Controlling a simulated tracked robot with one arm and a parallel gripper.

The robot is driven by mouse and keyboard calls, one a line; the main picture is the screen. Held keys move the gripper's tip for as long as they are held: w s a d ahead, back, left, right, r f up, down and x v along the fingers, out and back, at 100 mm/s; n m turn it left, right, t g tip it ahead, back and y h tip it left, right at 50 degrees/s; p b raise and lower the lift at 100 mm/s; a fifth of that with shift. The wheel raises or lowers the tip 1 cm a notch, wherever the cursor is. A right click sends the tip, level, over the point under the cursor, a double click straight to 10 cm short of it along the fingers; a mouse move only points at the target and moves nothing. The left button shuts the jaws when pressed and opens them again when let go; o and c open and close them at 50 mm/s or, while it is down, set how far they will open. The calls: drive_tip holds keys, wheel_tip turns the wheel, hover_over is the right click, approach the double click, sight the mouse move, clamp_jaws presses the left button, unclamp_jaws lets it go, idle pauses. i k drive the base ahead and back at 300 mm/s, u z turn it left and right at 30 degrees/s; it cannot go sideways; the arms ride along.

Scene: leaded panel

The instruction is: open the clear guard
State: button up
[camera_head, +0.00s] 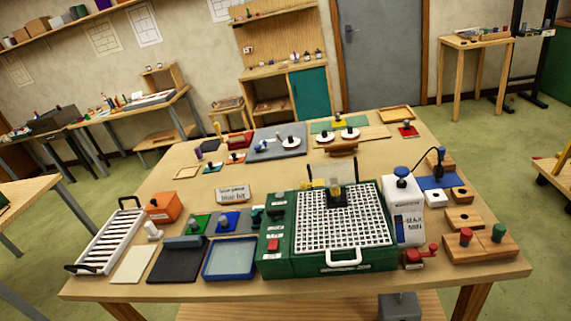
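A green machine (325,267) with a white grid top (345,222) sits at the front middle of the wooden table. A clear panel (318,172), which looks like the guard, stands around the small grinding head (336,194) at the back of the grid. It is faint, and I cannot tell its exact tilt or whether it is open or shut. A white handle (344,257) is on the machine's front edge. A red switch (272,245) is on its left side. My gripper is not in view.
A white bottle-shaped container (403,206) stands close to the machine's right side. Wooden blocks with red and green knobs (479,247) are farther right. A blue tray (230,259) and a dark pad (178,264) lie to the left.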

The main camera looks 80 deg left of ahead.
sight(318, 183)
drive_tip(key=u, duration=1.95)
drive_tip(key=i, duration=0.5)
drive_tip(key=z, duration=1.6)
drive_tip(key=k, duration=0.6)
drive_tip(key=u, duration=0.55)
